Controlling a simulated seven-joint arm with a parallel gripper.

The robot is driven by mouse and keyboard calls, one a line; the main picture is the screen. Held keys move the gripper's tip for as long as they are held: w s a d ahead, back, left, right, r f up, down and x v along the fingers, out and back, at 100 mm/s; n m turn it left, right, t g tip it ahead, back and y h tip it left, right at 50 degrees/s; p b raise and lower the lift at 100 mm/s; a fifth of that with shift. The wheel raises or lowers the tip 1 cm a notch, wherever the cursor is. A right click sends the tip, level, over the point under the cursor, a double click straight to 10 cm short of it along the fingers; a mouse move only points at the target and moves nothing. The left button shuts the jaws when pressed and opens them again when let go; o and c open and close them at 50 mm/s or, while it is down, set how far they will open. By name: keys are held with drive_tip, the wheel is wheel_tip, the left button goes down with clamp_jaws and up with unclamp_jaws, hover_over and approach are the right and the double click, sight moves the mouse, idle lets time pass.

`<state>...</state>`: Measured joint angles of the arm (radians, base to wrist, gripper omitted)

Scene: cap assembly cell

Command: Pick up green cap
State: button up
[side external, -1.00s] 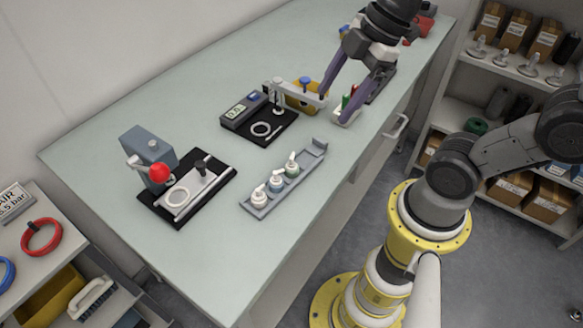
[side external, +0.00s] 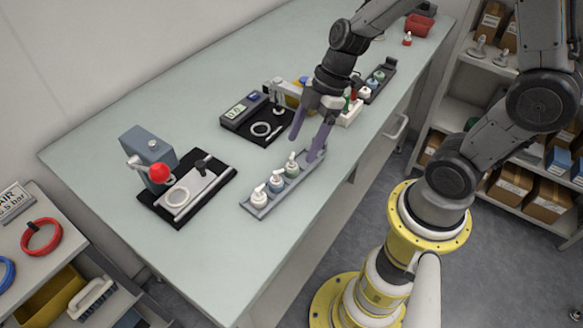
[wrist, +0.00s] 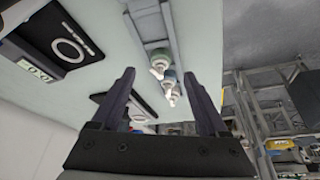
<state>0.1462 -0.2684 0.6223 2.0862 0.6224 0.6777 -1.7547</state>
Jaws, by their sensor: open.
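Three pump-topped caps stand in a row in a grey tray (side external: 255,209) at the front edge of the table. The one at the tray's right end has a green collar, the green cap (side external: 291,169); it also shows in the wrist view (wrist: 159,58). Beside it are a blue-collared cap (side external: 276,184) and a white cap (side external: 259,198). My gripper (side external: 304,149) is open and empty, fingers pointing down, just above and right of the green cap. In the wrist view the row lies beyond and between the fingers (wrist: 160,76). I see no contact.
A black station with a display (side external: 243,109) stands behind the tray. A press with a red knob (side external: 159,173) is at the left. A white holder with red and green items (side external: 350,113) and another grey tray (side external: 388,70) are further right.

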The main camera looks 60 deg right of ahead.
sight(293, 164)
drive_tip(key=shift+x, duration=2.7)
drive_tip(key=shift+a+r, duration=0.1)
drive_tip(key=shift+c, duration=0.3)
drive_tip(key=c, duration=0.9)
